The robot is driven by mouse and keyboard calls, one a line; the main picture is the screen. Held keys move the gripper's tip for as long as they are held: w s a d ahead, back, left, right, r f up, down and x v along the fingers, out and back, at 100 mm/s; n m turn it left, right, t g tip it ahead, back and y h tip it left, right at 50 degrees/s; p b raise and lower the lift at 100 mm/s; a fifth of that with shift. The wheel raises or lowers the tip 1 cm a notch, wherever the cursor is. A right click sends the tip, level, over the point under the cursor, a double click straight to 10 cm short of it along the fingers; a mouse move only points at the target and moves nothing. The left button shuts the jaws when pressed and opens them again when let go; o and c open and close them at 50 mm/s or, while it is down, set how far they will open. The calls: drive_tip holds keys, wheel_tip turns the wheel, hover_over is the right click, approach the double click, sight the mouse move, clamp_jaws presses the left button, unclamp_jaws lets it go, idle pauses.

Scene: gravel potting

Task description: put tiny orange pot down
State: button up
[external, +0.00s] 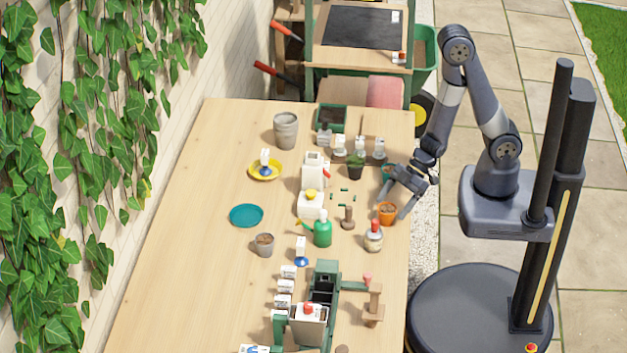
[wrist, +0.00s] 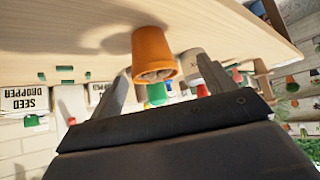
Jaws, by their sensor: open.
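The tiny orange pot (external: 387,214) stands upright on the wooden table near its right edge, with greyish-brown fill at its mouth. In the wrist view, which shows the scene upside down, the orange pot (wrist: 152,52) has its base against the tabletop. My gripper (external: 391,205) is open beside the pot, its fingers spread toward it. In the wrist view my gripper (wrist: 160,70) has one fingertip on each side of the pot, with visible gaps. It holds nothing.
A white bottle with a red cap (external: 373,238) stands just below the pot. A brown wooden tamper (external: 347,218) stands to the left. A teal pot (external: 388,172) is partly behind my gripper. A small plant pot (external: 355,168) stands farther back. The table's left side has free room.

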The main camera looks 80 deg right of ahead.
sight(388, 207)
drive_tip(key=shift+w+x, duration=0.25)
drive_tip(key=shift+x, duration=2.25)
drive_tip(key=shift+d, duration=0.2)
drive_tip(key=shift+r, duration=0.1)
drive_tip(key=c, duration=1.2)
